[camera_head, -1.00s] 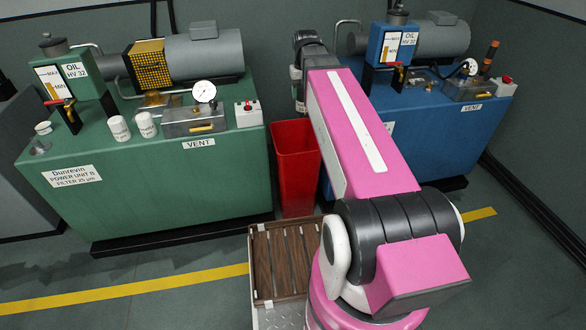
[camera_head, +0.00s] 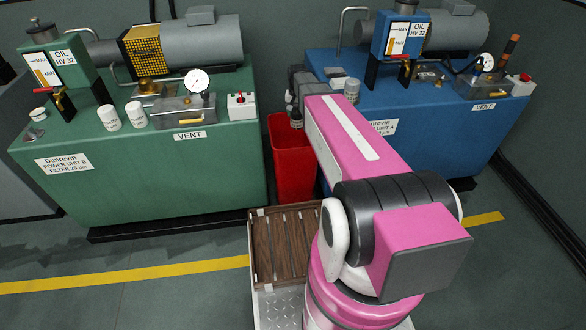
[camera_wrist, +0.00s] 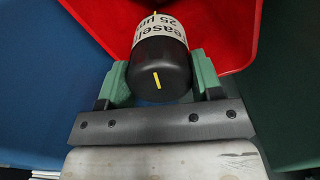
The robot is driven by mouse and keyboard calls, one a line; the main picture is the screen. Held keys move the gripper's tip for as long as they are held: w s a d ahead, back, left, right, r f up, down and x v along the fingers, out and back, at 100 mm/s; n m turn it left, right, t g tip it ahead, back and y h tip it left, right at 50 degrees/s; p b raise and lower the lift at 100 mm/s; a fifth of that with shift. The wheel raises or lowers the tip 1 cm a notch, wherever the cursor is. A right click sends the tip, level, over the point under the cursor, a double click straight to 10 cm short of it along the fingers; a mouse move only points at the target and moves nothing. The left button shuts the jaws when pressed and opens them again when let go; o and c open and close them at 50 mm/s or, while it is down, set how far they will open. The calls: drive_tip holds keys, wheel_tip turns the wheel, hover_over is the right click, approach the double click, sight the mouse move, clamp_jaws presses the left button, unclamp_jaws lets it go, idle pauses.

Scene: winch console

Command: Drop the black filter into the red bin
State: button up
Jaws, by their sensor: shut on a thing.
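The black filter (camera_wrist: 160,70) has a dark rounded end with a yellow mark and a white label band reading "25 µm". My gripper (camera_wrist: 161,84) is shut on it, with a green finger on each side. In the wrist view the red bin (camera_wrist: 222,35) lies behind the filter. In the head view the bin (camera_head: 291,166) stands on the floor between the green and blue power units. The filter shows small and dark (camera_head: 296,119) at the bin's opening. The arm partly hides the bin's right side, and the inside is mostly hidden.
The green power unit (camera_head: 140,175) stands left of the bin, with white canisters (camera_head: 122,116) on top.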

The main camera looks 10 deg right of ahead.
sight(297, 122)
drive_tip(key=shift+f, duration=2.8)
drive_tip(key=o, duration=1.3)
drive_tip(key=shift+c, duration=0.2)
drive_tip(key=shift+r, duration=0.1)
wheel_tip(297, 122, up, 11)
drive_tip(key=shift+f, duration=0.2)
